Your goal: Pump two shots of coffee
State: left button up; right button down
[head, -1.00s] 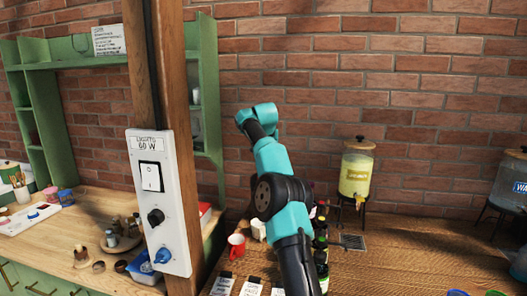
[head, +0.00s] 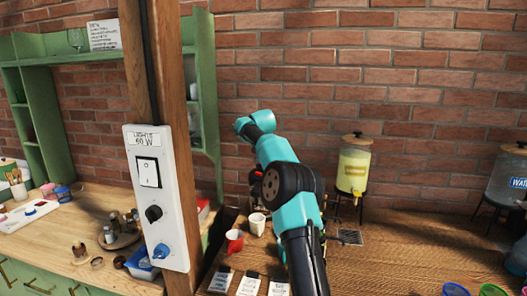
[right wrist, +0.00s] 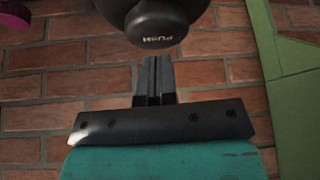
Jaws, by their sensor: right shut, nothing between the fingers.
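In the right wrist view, a black rounded knob marked PUSH (right wrist: 157,24) is at the top centre, its lettering upside down. Only its lower part is in the picture. My right gripper (right wrist: 153,62) is shut and empty, with its fingertips just below the knob in that view; I cannot tell whether they touch it. In the head view, my arm crosses the middle, and its gripper and the knob cannot be made out. A red cup (head: 235,241) and a white cup (head: 257,223) stand on the wooden table (head: 400,258) left of the arm. My left gripper is not in view.
A wooden post with a white switch panel (head: 157,198) stands left of the arm. A yellow drink dispenser (head: 354,168) and a water dispenser (head: 510,180) stand at the back right. Label cards (head: 249,285) lie at the front. The table's right middle is clear.

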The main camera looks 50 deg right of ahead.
jog(key=shift+f, duration=0.55)
jog(key=shift+f, duration=1)
dwell(2.5)
jog(key=shift+r, duration=1)
jog(key=shift+f, duration=1.1)
dwell(0.5)
jog(key=shift+r, duration=0.1)
dwell(0.6)
jog(key=shift+r, duration=1)
